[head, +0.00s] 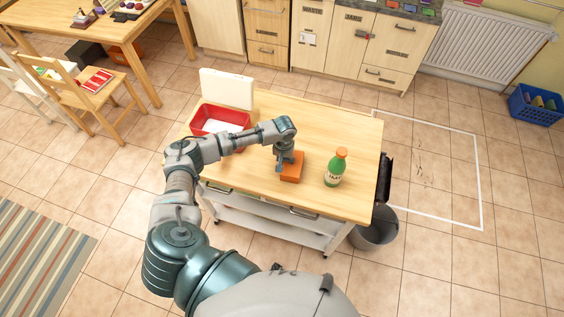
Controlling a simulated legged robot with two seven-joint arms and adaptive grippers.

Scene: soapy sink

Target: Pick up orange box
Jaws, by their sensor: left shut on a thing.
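The orange box (291,173) is on the wooden top of the trolley (345,128), near its front edge. My left gripper (286,163) points down onto the box from above and is shut on it. The gripper covers part of the box's upper side. I cannot tell whether the box still touches the trolley top. My right gripper is not in view.
A green bottle with an orange cap (336,168) stands on the trolley right of the box. A red tub (221,119) with a white lid (227,88) is at the back left. The trolley top's right rear is clear. A grey bucket (375,232) stands on the floor.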

